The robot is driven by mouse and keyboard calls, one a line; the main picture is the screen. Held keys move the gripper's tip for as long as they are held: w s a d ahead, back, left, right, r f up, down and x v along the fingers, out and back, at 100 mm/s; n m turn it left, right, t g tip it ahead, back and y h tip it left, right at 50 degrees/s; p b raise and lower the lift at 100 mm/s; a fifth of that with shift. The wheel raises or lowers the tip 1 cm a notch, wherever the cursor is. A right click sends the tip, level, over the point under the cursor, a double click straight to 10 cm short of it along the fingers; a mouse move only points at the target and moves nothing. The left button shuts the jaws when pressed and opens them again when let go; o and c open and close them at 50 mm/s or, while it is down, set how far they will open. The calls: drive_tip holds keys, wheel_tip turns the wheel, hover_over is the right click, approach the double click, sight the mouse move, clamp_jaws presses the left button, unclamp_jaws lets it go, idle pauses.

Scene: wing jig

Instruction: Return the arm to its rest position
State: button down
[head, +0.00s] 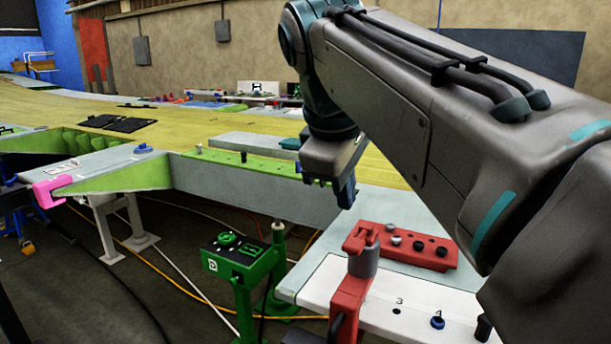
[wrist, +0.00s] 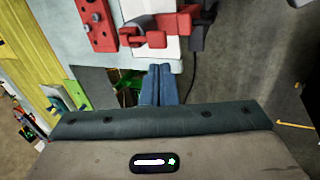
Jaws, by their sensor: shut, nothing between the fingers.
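My arm reaches in from the right of the head view and bends down at its wrist. My gripper (head: 346,197) hangs above the edge of the jig, to the upper left of the red block with knobs. In the wrist view my gripper (wrist: 159,84) shows two blue fingers side by side, shut with nothing between them. The fingers point toward the white board and red clamp and look apart from them.
A red block with knobs (head: 408,246) and a red clamp (head: 362,262) stand at a white board (head: 425,300). A green pedestal box (head: 236,256) stands left of it. The long yellow wing surface (head: 60,100) stretches behind. A pink clamp (head: 50,191) grips the left edge. Cables cross the floor.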

drive_tip(key=s+d+f+m, duration=0.2)
drive_tip(key=s+f+m, duration=0.1)
drive_tip(key=f, duration=0.6)
drive_tip(key=s+d+f+m+y, duration=0.1)
drive_tip(key=s+d+f+m, duration=0.1)
drive_tip(key=f, duration=0.8)
drive_tip(key=s+d+f+m+g+y, duration=0.1)
drive_tip(key=s+f+m, duration=0.3)
drive_tip(key=f, duration=0.6)
drive_tip(key=shift+s+d+m, duration=0.2)
drive_tip(key=shift+d+m, duration=0.5)
drive_tip(key=shift+m, duration=0.4)
